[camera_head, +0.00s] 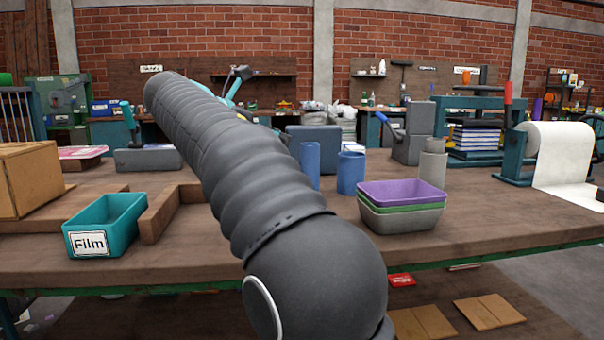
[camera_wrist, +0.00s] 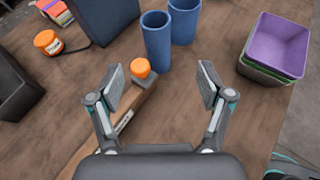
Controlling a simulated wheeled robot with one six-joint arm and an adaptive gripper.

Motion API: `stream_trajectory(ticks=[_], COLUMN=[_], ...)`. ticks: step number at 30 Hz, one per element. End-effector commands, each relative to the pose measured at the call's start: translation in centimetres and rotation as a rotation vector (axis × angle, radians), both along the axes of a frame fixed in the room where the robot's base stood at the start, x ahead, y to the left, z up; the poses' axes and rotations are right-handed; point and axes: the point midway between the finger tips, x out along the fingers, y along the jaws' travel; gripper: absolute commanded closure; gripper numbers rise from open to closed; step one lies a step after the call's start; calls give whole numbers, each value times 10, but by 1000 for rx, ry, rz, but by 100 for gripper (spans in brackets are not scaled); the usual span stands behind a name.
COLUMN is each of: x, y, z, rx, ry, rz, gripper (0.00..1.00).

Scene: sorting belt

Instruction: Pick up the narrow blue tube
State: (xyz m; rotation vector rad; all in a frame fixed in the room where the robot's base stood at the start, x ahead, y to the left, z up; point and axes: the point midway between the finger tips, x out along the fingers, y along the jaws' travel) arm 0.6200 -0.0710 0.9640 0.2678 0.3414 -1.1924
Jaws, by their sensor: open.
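The narrow blue tube (camera_head: 310,165) stands upright on the table, partly hidden by my arm in the head view. A wider blue tube (camera_head: 351,173) stands to its right. In the wrist view the narrow blue tube (camera_wrist: 157,45) is the left of the two, with the wider one (camera_wrist: 184,22) close behind to its right. My gripper (camera_wrist: 161,85) is open and empty, its fingers spread to either side, below the tubes in the picture and apart from them. In the head view my gripper cannot be made out.
A stack of purple, green and grey trays (camera_wrist: 277,45) stands right of the tubes. An orange-topped object (camera_wrist: 141,68) and a wooden strip (camera_wrist: 125,112) lie between the fingers in the wrist view. A teal Film bin (camera_head: 105,225) is at left. Grey tubes (camera_head: 432,168) stand behind the trays.

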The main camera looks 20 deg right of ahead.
Motion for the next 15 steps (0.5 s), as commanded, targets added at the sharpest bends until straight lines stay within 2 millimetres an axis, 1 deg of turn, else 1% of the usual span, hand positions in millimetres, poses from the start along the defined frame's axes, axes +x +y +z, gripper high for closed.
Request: stream_trajectory(ticks=[2, 4, 12, 15], x=[3, 6, 19, 25], y=[-4, -13, -58, -70], z=[1, -1, -21, -26], rx=[-19, -25, -24, -24], ry=[15, 20, 20, 19], rz=[-5, -9, -15, -14], gripper=[21, 21, 21, 21])
